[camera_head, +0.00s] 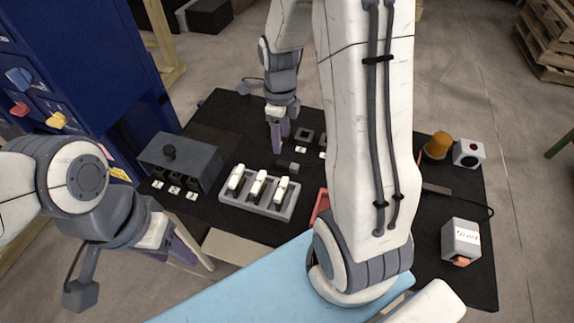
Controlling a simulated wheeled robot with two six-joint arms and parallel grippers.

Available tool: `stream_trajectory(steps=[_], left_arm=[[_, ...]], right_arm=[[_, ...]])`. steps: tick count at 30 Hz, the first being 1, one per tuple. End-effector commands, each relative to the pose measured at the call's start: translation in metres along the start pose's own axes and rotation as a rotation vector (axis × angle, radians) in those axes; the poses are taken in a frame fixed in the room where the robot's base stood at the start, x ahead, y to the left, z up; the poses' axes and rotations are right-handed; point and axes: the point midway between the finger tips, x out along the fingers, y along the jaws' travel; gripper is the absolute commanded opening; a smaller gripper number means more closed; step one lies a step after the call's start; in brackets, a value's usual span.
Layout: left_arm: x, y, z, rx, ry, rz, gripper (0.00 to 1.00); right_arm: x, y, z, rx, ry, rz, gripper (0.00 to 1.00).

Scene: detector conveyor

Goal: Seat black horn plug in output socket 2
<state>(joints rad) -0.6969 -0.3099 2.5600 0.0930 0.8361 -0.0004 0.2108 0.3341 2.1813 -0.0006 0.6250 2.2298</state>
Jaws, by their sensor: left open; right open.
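A dark grey box (180,160) with a round knob on top stands at the left of the black table. Its front has dark openings with small white labels below, which look like sockets; I cannot read the numbers. A black bar-like piece (437,189) with a thin black cable lies right of my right arm, partly hidden by it; I cannot tell if it is the horn plug. My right gripper (278,146) is open, pointing down over the far part of the table. My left gripper (192,254) is open at the near left edge, apart from the box.
A grey tray (230,201) holds three white modules. An orange beacon (437,146), a white box with a dark round face (468,153) and a labelled grey box (461,237) stand at right. A red tray (320,204) is mostly hidden by my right arm. A blue cabinet (85,60) rises at left.

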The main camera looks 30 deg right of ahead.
Motion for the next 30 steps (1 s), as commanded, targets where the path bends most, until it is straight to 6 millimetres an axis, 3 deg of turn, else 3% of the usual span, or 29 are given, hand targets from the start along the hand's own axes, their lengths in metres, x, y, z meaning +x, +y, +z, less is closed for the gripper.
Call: stream_trajectory(steps=[6,13,21,30], left_arm=[[0.002,0.0,0.0,0.0,0.0,0.0,0.5],[0.001,0.0,0.0,0.0,0.0,0.0,0.5],[0.0,0.0,0.0,0.0,0.0,0.0,0.5],[0.0,0.0,0.0,0.0,0.0,0.0,0.5]], right_arm=[[0.035,0.001,-0.001,-0.002,0.003,0.004,0.62],[0.053,0.001,-0.001,-0.004,0.003,0.004,0.62],[0.091,0.0,-0.002,-0.004,0.003,0.004,0.62],[0.096,0.0,-0.002,-0.005,0.001,0.001,0.62]])
